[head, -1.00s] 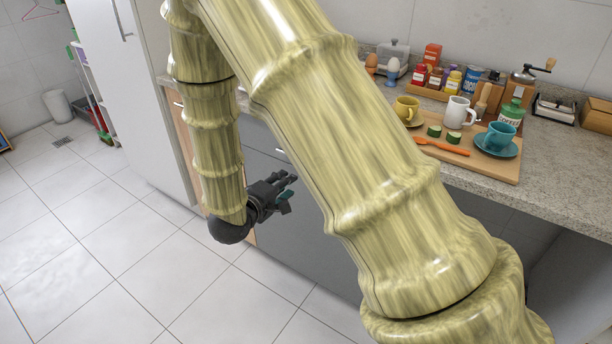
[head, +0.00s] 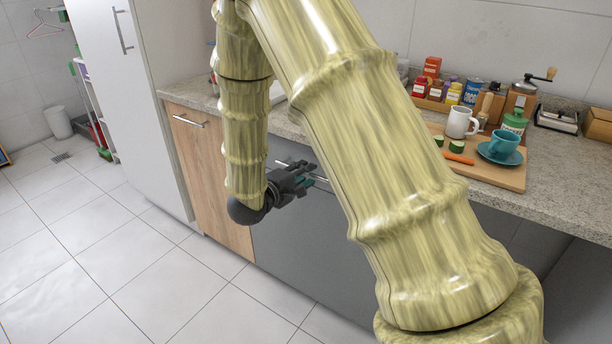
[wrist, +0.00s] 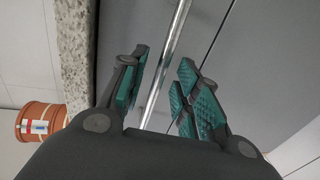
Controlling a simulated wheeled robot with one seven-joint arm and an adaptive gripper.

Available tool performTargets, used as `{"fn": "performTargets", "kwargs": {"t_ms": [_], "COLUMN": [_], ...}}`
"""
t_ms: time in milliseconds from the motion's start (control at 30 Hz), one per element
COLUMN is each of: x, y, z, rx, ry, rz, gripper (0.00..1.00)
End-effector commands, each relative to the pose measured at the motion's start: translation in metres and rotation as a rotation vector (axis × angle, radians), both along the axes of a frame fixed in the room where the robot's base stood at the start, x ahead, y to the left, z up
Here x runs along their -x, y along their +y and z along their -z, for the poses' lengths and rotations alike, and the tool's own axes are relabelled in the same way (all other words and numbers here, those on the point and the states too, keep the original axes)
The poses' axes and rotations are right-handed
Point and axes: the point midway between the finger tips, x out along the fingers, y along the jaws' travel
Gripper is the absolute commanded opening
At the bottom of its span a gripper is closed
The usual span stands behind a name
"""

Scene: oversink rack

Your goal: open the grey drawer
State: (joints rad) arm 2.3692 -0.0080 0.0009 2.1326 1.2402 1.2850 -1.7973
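The grey drawer (head: 290,150) is the upper front under the counter, with a thin horizontal metal bar handle (head: 318,178). Its front looks flush, with no visible gap. My gripper (head: 300,178) is at this handle. In the wrist view the handle bar (wrist: 168,62) runs between my gripper's two teal-padded fingers (wrist: 160,90). The fingers are apart, with the bar nearer the left one and small gaps on both sides. The drawer front (wrist: 130,30) lies behind the bar, and a seam divides it from the panel below. Part of the handle is hidden behind my gripper and arm.
A wooden cabinet door (head: 215,180) stands left of the grey fronts. The stone counter (head: 555,185) above holds a cutting board (head: 510,180) with a teal cup, a white mug (head: 460,122) and several jars behind. The tiled floor (head: 130,265) in front is clear.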

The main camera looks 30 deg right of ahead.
Motion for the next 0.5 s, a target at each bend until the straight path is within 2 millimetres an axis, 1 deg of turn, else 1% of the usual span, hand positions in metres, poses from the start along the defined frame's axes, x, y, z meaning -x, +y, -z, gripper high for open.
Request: {"fn": "performTargets", "kwargs": {"t_ms": [100,200,500], "x": [-0.0035,-0.0051,-0.0058], "y": [-0.0091,-0.0129,-0.0143], "z": [0.0027,0.0030,0.0030], "rx": [-0.001,0.000,0.000], "ry": [0.000,0.000,0.000], "rz": [0.000,0.000,-0.001], "gripper": [0.32,0.32,0.32]}}
